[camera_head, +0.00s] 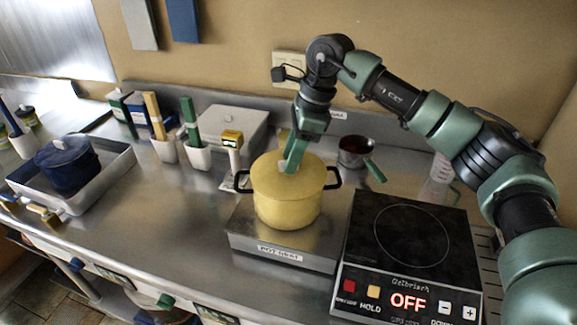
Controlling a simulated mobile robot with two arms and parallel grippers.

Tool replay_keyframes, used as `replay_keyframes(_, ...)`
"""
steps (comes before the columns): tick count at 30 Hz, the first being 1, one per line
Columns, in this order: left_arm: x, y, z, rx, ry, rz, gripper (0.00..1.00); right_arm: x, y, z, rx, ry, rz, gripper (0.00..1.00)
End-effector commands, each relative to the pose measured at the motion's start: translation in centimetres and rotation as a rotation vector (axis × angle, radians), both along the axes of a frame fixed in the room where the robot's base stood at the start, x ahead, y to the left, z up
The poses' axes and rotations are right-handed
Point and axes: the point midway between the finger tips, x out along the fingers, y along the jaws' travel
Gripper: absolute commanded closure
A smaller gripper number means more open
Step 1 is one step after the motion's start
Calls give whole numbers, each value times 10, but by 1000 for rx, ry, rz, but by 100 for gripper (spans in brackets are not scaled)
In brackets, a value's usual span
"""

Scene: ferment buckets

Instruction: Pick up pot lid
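A yellow pot (287,210) with dark side handles stands upright on a low steel platform labelled "POT HEAT". Its yellow pot lid (262,178) sits flat on top, with a pale knob near the middle. My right gripper (290,166) reaches down from above, its green fingers at the knob. The fingers overlap the knob in this view, so I cannot tell whether they are closed on it. The knob is partly hidden. My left gripper is not in view.
A black induction hob (402,240) reading "OFF" is right of the pot. Behind are a small saucepan (354,150) with a green handle and a white box (226,124). A blue pot (66,165) in a tray is left.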

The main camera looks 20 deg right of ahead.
Motion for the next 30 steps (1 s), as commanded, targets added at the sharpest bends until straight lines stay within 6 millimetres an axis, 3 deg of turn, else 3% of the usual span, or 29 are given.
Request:
replay_keyframes(8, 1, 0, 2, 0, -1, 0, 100, 0, 2, -7, 1, -1, 1, 65)
replay_keyframes(9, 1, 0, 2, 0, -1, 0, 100, 0, 2, -7, 1, -1, 1, 67)
replay_keyframes(12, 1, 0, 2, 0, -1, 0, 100, 0, 2, -6, 1, -1, 1, 95)
replay_keyframes(13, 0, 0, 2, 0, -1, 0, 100, 0, 2, -6, 1, -1, 1, 100)
replay_keyframes(24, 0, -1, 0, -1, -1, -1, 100, 1, 2, -4, 1, -3, 0, 100)
replay_keyframes(30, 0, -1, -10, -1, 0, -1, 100, 1, 2, 23, 3, -6, 1, 100)
